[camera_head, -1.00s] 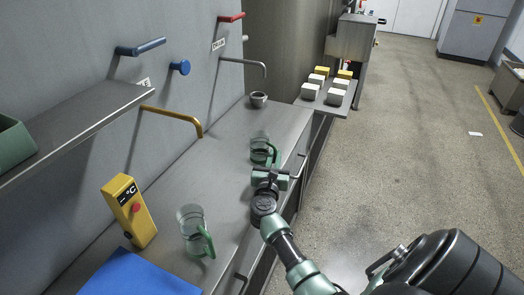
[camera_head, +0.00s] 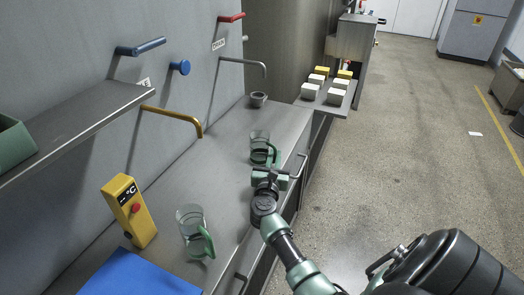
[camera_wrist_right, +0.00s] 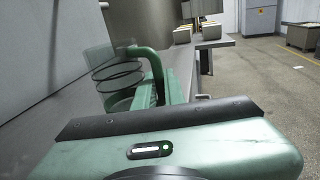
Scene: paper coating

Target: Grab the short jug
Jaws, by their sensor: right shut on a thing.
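A clear glass jug with a green handle, which I take for the short jug (camera_head: 259,143), stands upright on the steel counter (camera_head: 225,150). My right gripper (camera_head: 271,167) is at its near side, shut on its green handle. In the right wrist view, the jug (camera_wrist_right: 112,72) is at the left, and the handle comes down to the green fingers (camera_wrist_right: 160,92). The fingers partly hide the handle's lower part. A second clear jug with a green handle (camera_head: 190,225) stands nearer on the counter, apart from the gripper. My left gripper is not in view.
A yellow thermometer (camera_head: 128,208) and a blue sheet (camera_head: 138,277) are at the near left. A small grey bowl (camera_head: 258,99) stands at the far end. A brass-coloured tap (camera_head: 172,115) juts over the counter. Several blocks sit on a side shelf (camera_head: 325,103).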

